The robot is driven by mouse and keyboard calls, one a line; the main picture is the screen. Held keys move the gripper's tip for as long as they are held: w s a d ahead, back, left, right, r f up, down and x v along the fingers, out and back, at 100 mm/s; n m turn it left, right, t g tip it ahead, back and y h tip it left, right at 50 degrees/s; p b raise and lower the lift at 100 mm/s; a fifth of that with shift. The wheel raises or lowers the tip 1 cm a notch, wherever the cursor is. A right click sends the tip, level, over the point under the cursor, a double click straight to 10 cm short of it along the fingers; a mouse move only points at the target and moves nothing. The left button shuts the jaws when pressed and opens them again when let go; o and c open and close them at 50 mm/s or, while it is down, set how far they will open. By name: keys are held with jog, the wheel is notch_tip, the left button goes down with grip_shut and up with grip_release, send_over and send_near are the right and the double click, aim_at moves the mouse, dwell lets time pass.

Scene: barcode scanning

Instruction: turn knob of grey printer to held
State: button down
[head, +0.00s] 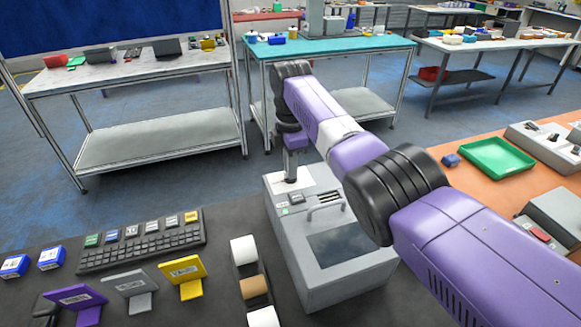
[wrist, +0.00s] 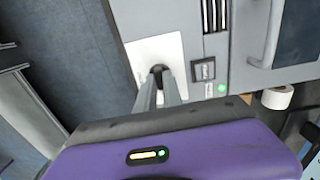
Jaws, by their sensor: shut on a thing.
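The grey printer (head: 335,272) stands in the middle of the head view, with a dark window and a handle on its top. In the wrist view its grey top (wrist: 225,42) fills the upper middle and right. A white plate (wrist: 145,48) lies on it, with a dark round knob (wrist: 158,70) at the plate's lower part. My gripper (wrist: 161,78) points down at the knob, with its two narrow fingers close together around it. The fingertips are shut on the knob and hide most of it. In the head view my gripper (head: 291,172) is over the printer's far left corner.
A small dark switch (wrist: 204,70) and a green light (wrist: 222,88) sit beside the plate. Label rolls (head: 244,250) stand left of the printer. A keyboard (head: 143,241) and coloured card stands (head: 182,279) lie further left. A green tray (head: 496,158) is on the orange table to the right.

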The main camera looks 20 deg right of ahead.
jog(key=c, duration=1.5)
grip_release()
jog(key=shift+r, duration=0.1)
jog(key=shift+r+b, duration=0.8)
jog(key=shift+r, duration=3.1)
